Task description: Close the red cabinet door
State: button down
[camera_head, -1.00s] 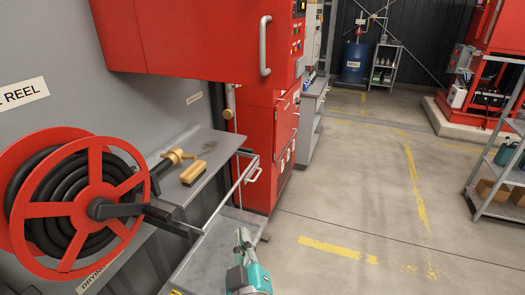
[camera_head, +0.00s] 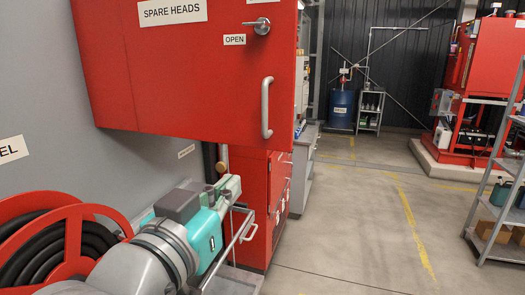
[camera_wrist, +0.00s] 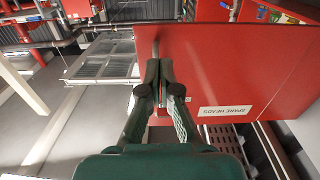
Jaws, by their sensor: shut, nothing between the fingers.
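The red cabinet door (camera_head: 190,70) fills the upper left of the head view. It carries a "SPARE HEADS" label, a small "OPEN" label, a metal turn handle (camera_head: 257,26) and a vertical grey pull handle (camera_head: 266,107). In the wrist view the red door panel (camera_wrist: 235,75) stretches right from the fingers, with its label near the lower edge. My gripper (camera_wrist: 163,75) is shut and empty, its fingertips overlapping one end of the panel. I cannot tell whether they touch it. How far the door stands open is unclear.
A red hose reel (camera_head: 55,245) stands at the lower left, close to my arm. A lower red cabinet (camera_head: 255,195) stands below the door. A grey shelf (camera_head: 497,190) is at the right. The floor (camera_head: 350,235) between is clear.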

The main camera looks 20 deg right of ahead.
aim_at(267, 148)
jog(key=x, duration=1.4)
jog(key=shift+s+d+r, duration=0.1)
jog(key=shift+d+r, duration=0.05)
jog(key=shift+r, duration=0.05)
